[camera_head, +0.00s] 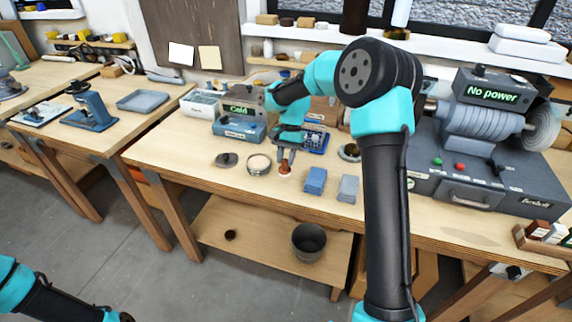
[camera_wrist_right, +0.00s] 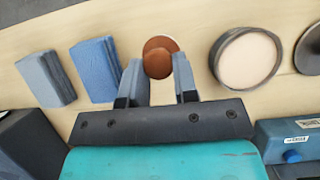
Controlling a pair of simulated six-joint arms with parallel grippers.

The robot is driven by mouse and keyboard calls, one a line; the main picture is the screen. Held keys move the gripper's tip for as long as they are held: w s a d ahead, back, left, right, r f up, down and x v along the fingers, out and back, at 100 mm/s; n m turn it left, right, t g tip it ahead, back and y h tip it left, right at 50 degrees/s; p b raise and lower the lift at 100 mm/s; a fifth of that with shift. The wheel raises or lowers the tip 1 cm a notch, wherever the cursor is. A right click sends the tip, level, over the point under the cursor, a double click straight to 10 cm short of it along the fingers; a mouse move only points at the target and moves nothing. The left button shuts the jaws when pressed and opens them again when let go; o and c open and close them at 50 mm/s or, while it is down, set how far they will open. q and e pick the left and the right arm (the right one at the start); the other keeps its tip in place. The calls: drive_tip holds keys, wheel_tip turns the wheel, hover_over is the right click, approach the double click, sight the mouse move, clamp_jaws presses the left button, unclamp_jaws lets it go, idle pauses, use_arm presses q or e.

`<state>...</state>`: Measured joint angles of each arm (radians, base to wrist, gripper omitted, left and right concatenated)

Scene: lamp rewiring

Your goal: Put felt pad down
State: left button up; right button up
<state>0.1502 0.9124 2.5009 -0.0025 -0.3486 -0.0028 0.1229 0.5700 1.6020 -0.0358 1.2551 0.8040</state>
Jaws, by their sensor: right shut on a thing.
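My right gripper (camera_head: 285,166) reaches down over the front part of the workbench. It is shut on a small round brown piece, which I take to be the felt pad (camera_wrist_right: 158,62). In the right wrist view the pad sits between the two fingertips (camera_wrist_right: 160,75), with a second rounded brown face overlapping it. In the head view the pad (camera_head: 284,172) is low, close to the bench top; I cannot tell whether it touches. My left arm shows only at the bottom left corner, and its gripper is out of view.
An open round tin (camera_head: 259,164) with pale contents and a dark lid (camera_head: 227,160) lie left of the gripper. A blue block (camera_head: 315,180) and a grey-blue block (camera_head: 348,188) lie to its right. A grey buffing machine (camera_head: 480,130) fills the bench's right side.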

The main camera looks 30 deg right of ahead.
sight(286, 164)
drive_tip(key=shift+w+d, duration=0.3)
drive_tip(key=shift+w, duration=0.1)
drive_tip(key=shift+f, duration=1.8)
drive_tip(key=shift+f, duration=0.1)
drive_tip(key=o, duration=0.8)
drive_tip(key=v, duration=1.2)
